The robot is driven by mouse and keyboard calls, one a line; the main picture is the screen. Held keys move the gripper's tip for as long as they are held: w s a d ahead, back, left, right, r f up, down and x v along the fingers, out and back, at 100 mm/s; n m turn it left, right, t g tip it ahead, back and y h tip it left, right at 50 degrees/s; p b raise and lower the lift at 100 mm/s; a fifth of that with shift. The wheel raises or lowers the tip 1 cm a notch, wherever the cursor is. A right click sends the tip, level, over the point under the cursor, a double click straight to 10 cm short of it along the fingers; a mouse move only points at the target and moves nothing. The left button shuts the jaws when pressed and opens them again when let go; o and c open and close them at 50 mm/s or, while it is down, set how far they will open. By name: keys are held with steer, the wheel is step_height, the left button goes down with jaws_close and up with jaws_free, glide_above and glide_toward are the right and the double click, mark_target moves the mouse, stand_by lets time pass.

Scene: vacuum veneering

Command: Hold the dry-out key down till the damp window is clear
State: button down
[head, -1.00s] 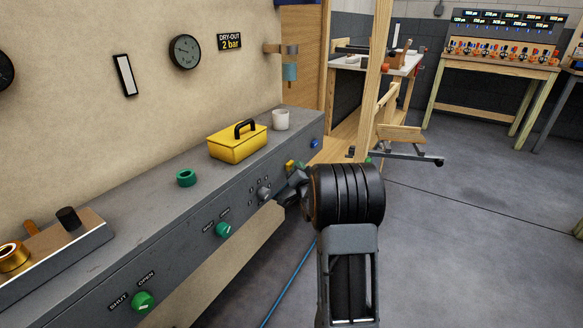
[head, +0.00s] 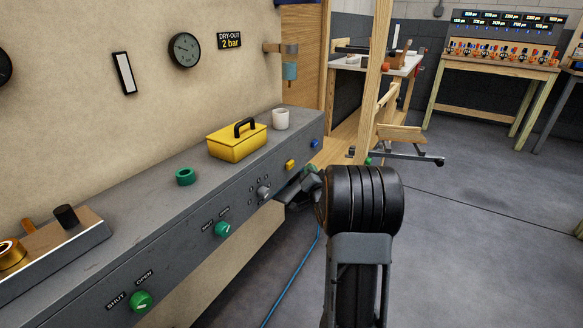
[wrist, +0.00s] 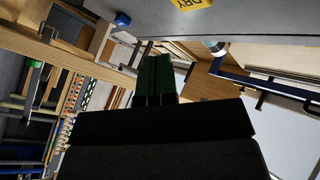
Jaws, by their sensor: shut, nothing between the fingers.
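The yellow dry-out key (head: 290,165) sits on the front face of the grey bench, left of a blue button. In the wrist view, part of a yellow DRY label or key (wrist: 190,4) shows at the top edge. A black-framed upright window (head: 124,73) on the wall looks pale; I cannot tell whether this is the damp window. My gripper (head: 300,186) is below the key and apart from it, partly hidden by my arm. In the wrist view, my gripper's green fingers (wrist: 153,62) are together with nothing between them.
The blue button (head: 315,143) is near the bench's right end. A dark knob (head: 263,193) and green valve knobs (head: 222,229) line the bench front. A yellow box (head: 236,145) and white cup (head: 280,119) stand on top. A wooden post (head: 374,80) rises behind my arm.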

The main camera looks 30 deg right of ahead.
steer(key=shift+s+d, duration=0.45)
steer(key=shift+s, duration=0.35)
steer(key=s+a+r+n+g+y+p, duration=0.1)
steer(key=s+a+r+n+g+p, duration=0.15)
steer(key=a+r+p, duration=0.55)
steer(key=s+a+r+n+g+y+p, duration=0.15)
steer(key=a+r+g+p, duration=0.3)
steer(key=r+p, duration=0.65)
steer(key=s+a+r+n+g+y+p, duration=0.1)
steer(key=s+a+r+n+g+p, duration=0.2)
steer(key=s+a+r+p, duration=0.3)
steer(key=s+a+r+n+g+y+p, duration=0.2)
steer(key=s+a+r+n+g+p, duration=0.2)
steer(key=s, duration=0.9)
steer(key=a+r+g+p, duration=0.1)
steer(key=a+r+p, duration=0.2)
steer(key=a+p, duration=0.2)
steer(key=shift+a+p, duration=0.2)
steer(key=shift+p, duration=0.35)
